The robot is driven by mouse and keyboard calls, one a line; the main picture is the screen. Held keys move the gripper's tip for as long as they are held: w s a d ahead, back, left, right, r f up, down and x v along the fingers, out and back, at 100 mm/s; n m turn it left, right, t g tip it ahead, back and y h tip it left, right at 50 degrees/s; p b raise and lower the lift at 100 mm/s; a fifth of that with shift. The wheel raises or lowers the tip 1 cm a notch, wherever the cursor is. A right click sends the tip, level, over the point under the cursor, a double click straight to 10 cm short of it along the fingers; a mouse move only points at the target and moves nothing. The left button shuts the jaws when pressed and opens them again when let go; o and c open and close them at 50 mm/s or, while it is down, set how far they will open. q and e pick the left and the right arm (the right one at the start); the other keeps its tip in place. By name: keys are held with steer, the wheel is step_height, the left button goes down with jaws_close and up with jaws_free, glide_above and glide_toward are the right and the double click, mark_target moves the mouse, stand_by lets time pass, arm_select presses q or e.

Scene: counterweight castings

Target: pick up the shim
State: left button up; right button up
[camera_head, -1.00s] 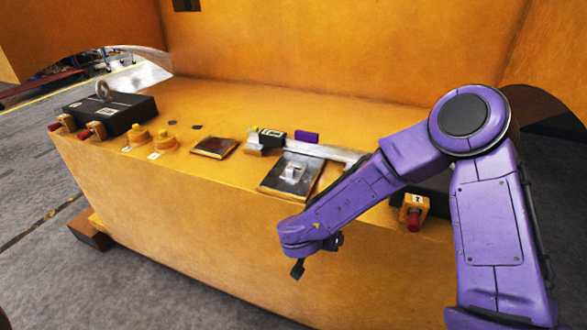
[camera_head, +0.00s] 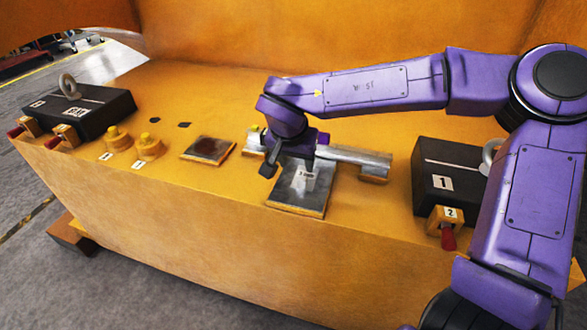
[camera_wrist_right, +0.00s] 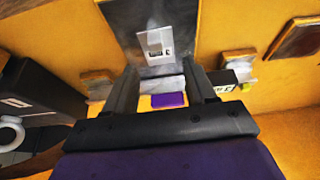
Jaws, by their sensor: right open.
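The tab also shows at the top of the right wrist view (camera_wrist_right: 156,43). My right gripper (camera_head: 287,163) hovers over the back of the plate and partly hides it. Its two fingers (camera_wrist_right: 163,88) are open with nothing held between them; the tab lies beyond the fingertips in the wrist view. My left gripper is not in view.
A black weight marked 1 (camera_head: 440,172) stands right, another black weight (camera_head: 85,112) left. A brown-topped pad (camera_head: 209,148) and yellow knobs (camera_head: 148,147) lie left.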

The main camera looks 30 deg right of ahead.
mark_target(302, 178)
steer(key=f, duration=0.1)
steer(key=d+f, duration=0.1)
steer(key=f, duration=0.1)
steer(key=shift+s+d+f, duration=0.2)
steer(key=shift+f, duration=0.05)
steer(key=x, duration=0.3)
steer(key=w+p+x, duration=0.1)
steer(key=x, duration=0.1)
steer(key=shift+d+f, duration=0.15)
steer(key=shift+f, duration=0.1)
steer(key=shift+s, duration=0.1)
jaws_close()
